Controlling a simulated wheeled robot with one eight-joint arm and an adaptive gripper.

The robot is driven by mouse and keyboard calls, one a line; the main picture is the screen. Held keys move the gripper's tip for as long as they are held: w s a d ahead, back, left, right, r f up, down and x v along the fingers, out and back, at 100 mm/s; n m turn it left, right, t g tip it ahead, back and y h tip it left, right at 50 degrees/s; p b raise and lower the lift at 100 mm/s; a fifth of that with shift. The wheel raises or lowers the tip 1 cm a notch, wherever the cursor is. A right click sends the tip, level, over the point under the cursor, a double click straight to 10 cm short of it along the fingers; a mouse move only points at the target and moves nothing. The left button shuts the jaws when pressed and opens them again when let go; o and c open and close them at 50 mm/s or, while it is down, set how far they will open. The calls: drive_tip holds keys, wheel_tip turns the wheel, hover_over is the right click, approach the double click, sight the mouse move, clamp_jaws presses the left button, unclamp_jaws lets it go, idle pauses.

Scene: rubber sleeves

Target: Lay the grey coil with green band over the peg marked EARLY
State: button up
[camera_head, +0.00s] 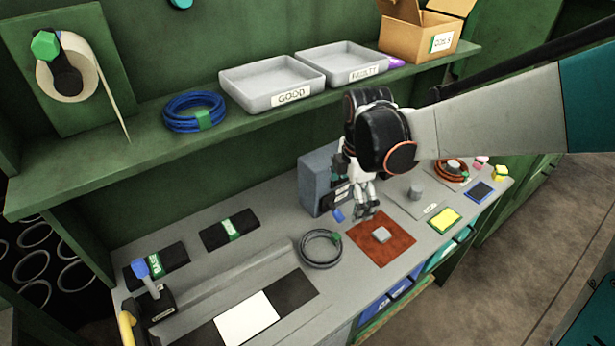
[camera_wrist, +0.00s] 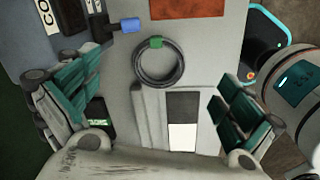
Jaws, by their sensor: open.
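The grey coil with green band (camera_head: 306,250) lies flat on the bench, left of the red-brown mat. In the wrist view the coil (camera_wrist: 160,84) shows between my fingers and beyond them, with its green band at the top. My gripper (camera_head: 364,210) is open and empty above the bench, behind and right of the coil, not touching it. Its spread fingers show at both sides of the wrist view (camera_wrist: 158,105). A bare grey peg (camera_head: 416,192) stands on a plate at the right, with a small label I cannot read. Another peg carries an orange-brown coil (camera_head: 452,173).
A grey box (camera_head: 313,182) with a blue-ended lever (camera_head: 338,215) stands close beside my gripper. The red-brown mat (camera_head: 370,252) bears a small grey block. A shelf above holds a blue coil (camera_head: 180,115) and two trays. A blue-headed tool (camera_head: 145,275) stands front left.

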wheel_tip(320, 180, down, 4)
drive_tip(key=w+a+n+g, duration=0.1)
drive_tip(key=w+a+n, duration=0.1)
drive_tip(key=n, duration=0.2)
drive_tip(key=b, duration=0.3)
hover_over(337, 235)
wheel_tip(337, 235, down, 9)
drive_tip(key=shift+a+r, duration=0.15)
drive_tip(key=shift+d+f+b, duration=0.2)
drive_tip(key=shift+f+b, duration=1.05)
drive_tip(key=shift+f, duration=1.4)
drive_tip(key=shift+r, duration=0.1)
drive_tip(key=c, duration=1.5)
drive_tip(key=shift+c, duration=0.3)
